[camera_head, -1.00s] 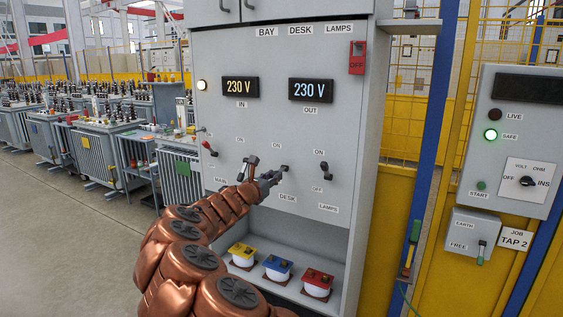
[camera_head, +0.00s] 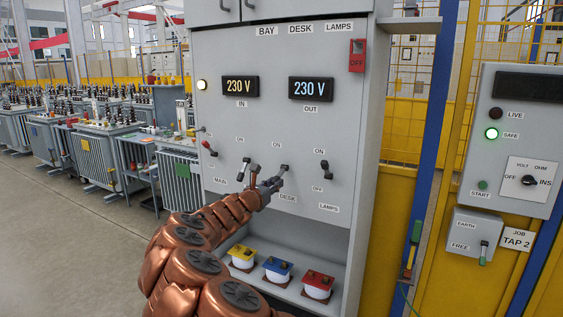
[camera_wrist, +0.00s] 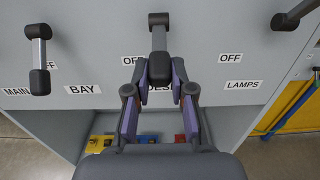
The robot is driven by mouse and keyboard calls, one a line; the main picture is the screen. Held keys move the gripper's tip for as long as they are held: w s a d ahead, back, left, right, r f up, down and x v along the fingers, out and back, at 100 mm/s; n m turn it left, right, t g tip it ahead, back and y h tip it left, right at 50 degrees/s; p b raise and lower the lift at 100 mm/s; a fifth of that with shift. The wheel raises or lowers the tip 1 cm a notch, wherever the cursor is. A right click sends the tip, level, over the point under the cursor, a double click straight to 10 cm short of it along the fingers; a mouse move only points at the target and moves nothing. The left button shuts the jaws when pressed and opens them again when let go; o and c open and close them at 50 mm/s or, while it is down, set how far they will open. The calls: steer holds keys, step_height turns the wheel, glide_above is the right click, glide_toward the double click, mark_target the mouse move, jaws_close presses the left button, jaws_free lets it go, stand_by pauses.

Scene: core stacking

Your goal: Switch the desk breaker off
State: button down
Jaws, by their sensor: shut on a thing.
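The desk breaker lever (camera_head: 284,169) is on the grey panel, above the DESK label (camera_head: 287,199) and below an ON label. In the wrist view, the lever (camera_wrist: 158,38) comes out from the panel with its dark grip end between my fingers. My gripper (camera_head: 269,185) is shut on that lever end; it also shows in the wrist view (camera_wrist: 158,78). The gripper partly covers the DESK label in the wrist view. The lever's exact angle is hard to tell.
The bay lever (camera_head: 245,164) is close on the left, the lamps lever (camera_head: 324,170) on the right, and the main lever (camera_head: 209,149) at far left. Both panel displays (camera_head: 240,86) read 230 V. Below is a shelf with yellow, blue and red-topped items (camera_head: 278,268).

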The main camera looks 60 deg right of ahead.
steer(key=shift+d+f, duration=0.25)
steer(key=shift+f, duration=0.3)
steer(key=shift+d+f+b, duration=0.6)
steer(key=shift+d+f, duration=0.05)
steer(key=shift+f, duration=0.25)
steer(key=c, duration=0.9)
jaws_free()
steer(key=shift+r, duration=0.1)
steer(key=shift+a, duration=0.1)
steer(key=shift+s+a, duration=0.15)
steer(key=shift+a, duration=2.85)
steer(key=shift+s+a, duration=0.1)
steer(key=shift+a, duration=2.85)
